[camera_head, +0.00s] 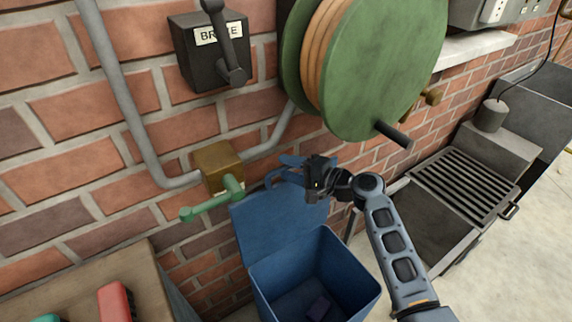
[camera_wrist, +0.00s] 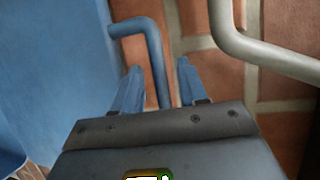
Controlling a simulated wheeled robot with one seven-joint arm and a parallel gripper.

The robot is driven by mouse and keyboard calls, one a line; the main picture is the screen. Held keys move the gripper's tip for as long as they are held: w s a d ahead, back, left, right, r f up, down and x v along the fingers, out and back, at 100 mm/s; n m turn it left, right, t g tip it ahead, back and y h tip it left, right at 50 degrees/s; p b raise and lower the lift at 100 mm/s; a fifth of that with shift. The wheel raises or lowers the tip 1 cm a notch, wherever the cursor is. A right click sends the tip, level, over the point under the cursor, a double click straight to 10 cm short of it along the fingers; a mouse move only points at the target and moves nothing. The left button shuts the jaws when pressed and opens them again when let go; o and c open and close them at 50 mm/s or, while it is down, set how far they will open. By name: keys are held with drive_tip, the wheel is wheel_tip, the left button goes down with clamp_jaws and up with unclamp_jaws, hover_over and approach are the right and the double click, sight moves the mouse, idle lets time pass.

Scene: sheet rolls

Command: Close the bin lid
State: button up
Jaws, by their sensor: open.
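The blue bin (camera_head: 322,272) stands against the brick wall with its mouth open upward. Its blue lid (camera_head: 265,222) is raised, leaning back near the wall; in the wrist view the lid (camera_wrist: 50,70) fills the left side. A bent blue handle bar (camera_wrist: 152,45) sticks out from the lid's edge. My gripper (camera_head: 288,168) is at the lid's top edge. In the wrist view my gripper (camera_wrist: 158,72) is open, with the handle bar running between its two blue fingers. I cannot tell whether either finger touches the bar.
A small dark block (camera_head: 318,307) lies inside the bin. A green hose reel (camera_head: 385,65) hangs above my gripper. A brass valve with a green lever (camera_head: 225,187) and a grey pipe (camera_head: 125,95) are left of the lid. A grill (camera_head: 465,185) stands at right.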

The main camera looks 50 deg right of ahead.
drive_tip(key=shift+w+a+f, duration=0.1)
drive_tip(key=shift+w, duration=0.5)
clamp_jaws()
